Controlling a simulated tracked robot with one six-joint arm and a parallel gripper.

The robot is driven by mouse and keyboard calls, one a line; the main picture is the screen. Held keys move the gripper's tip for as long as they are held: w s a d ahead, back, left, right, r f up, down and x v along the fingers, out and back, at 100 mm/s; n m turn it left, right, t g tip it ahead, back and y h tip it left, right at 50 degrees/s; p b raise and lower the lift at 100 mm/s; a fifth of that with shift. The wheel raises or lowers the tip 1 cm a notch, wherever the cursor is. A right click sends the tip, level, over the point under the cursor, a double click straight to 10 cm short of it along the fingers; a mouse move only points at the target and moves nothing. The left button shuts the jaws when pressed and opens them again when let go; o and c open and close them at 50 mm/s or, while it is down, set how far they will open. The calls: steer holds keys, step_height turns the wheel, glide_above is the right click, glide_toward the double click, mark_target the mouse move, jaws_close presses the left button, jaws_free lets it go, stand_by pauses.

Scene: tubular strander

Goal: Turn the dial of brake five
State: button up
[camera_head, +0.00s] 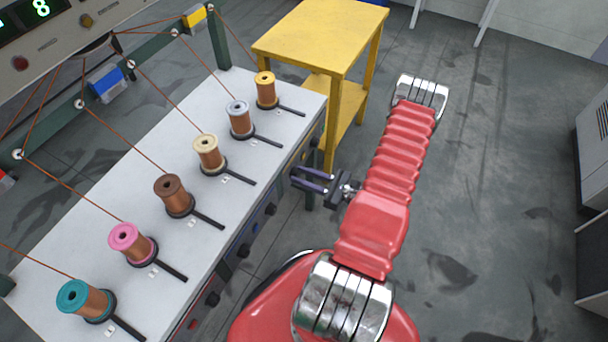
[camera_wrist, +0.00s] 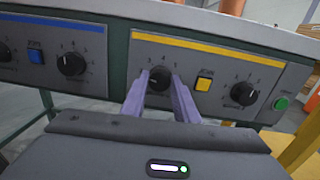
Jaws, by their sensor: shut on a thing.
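In the wrist view a black dial (camera_wrist: 159,73) sits at the left of the yellow-striped panel (camera_wrist: 215,47). My gripper (camera_wrist: 160,84) has its two purple fingers on either side of this dial, shut on it. Numbers are printed around the dial; its pointer cannot be made out. A second black dial (camera_wrist: 243,93) is at the right of the same panel. In the head view my gripper (camera_head: 310,179) reaches left to the front of the white bench (camera_head: 270,162), where the fingers hide the held dial. No label reading brake five is legible.
A yellow button (camera_wrist: 204,84) is close right of my fingers, and a green button (camera_wrist: 281,103) is further right. A blue-striped panel with a dial (camera_wrist: 72,64) is to the left. Several wire spools stand on the bench; a yellow table (camera_head: 325,40) is beyond its end.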

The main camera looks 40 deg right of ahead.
steer(key=shift+d, duration=0.15)
steer(key=o, duration=1.1)
steer(key=shift+c, duration=0.2)
steer(key=shift+s, duration=0.1)
steer(key=v, duration=1.3)
steer(key=shift+s, duration=0.3)
steer(key=shift+d+f, duration=0.1)
steer(key=shift+f, duration=0.05)
